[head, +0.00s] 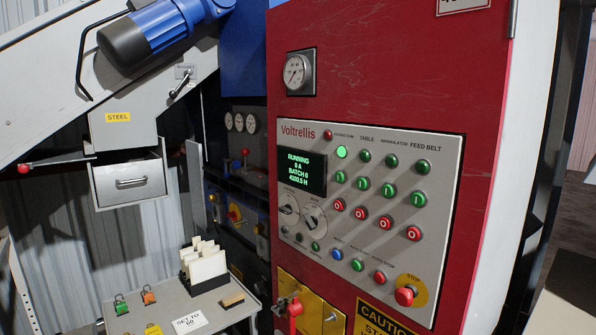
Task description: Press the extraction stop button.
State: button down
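The extraction stop button (339,204) is the leftmost red button marked O in a row on the grey control panel (450,215). It sits in the column under the extraction label (344,135), below a green button marked I (340,177) and a brightly lit green lamp (341,152). The other lamps in that row look dark green. The display (302,171) reads RUNNING in green, with BATCH below. My gripper is not in view, and nothing covers the button.
Other red O buttons (360,213) stand close to the right. Two selector knobs (289,208) are to the left. A red emergency stop (405,296) protrudes lower right. A yellow plate with a red valve handle (293,308) is below. A shelf (225,312) with cards stands left.

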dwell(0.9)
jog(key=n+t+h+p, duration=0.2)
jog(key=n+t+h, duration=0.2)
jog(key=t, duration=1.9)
send_near(339, 206)
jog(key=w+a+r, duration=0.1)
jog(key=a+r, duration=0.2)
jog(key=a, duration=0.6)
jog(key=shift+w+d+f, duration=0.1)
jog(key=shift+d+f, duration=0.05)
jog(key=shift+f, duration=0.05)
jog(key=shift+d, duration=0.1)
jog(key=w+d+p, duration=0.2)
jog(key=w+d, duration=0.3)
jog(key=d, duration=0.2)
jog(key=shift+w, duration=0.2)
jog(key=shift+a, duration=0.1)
